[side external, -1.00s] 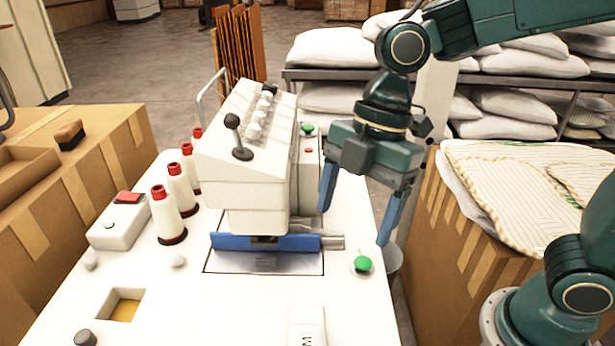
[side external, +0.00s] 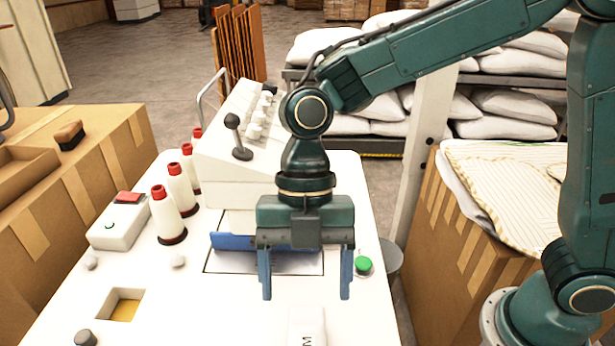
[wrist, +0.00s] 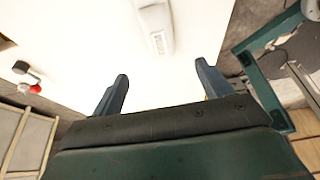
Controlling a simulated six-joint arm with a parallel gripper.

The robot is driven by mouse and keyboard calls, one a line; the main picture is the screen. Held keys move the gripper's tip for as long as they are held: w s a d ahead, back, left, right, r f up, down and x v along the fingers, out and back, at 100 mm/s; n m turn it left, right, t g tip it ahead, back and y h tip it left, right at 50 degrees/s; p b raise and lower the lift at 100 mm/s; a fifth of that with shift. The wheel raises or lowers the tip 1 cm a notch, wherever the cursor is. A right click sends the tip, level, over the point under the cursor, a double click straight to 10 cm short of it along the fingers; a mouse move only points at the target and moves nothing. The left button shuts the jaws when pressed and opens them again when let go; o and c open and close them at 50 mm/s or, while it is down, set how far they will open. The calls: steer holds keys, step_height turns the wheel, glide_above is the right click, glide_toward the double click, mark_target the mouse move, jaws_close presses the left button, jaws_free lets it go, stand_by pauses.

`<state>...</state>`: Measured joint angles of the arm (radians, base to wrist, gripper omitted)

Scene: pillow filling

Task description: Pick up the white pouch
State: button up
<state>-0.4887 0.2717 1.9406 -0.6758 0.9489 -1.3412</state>
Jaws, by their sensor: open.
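A white pouch-like item (side external: 307,325) with dark lettering lies on the white machine table at the bottom edge of the side view, partly cut off. In the wrist view the white item (wrist: 152,25) lies ahead of the fingers near the top edge, its far end out of frame. My gripper (side external: 306,285) points down above the table, between the sewing machine and the item in the picture. Its two blue fingers are wide apart and empty. In the wrist view my gripper (wrist: 161,72) shows nothing between its fingertips, and the item is apart from them.
The sewing machine (side external: 225,170) with its blue bar stands behind the gripper. A green button (side external: 363,265) is close to the right finger. Thread cones (side external: 166,215) and a control box (side external: 120,227) stand left. A cardboard box (side external: 460,240) with striped fabric is right.

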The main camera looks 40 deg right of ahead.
mark_target(307, 343)
steer(key=x, duration=0.7)
steer(key=shift+f, duration=0.25)
steer(key=shift+x, duration=2.55)
steer(key=shift+s, duration=0.15)
steer(key=c, duration=1.1)
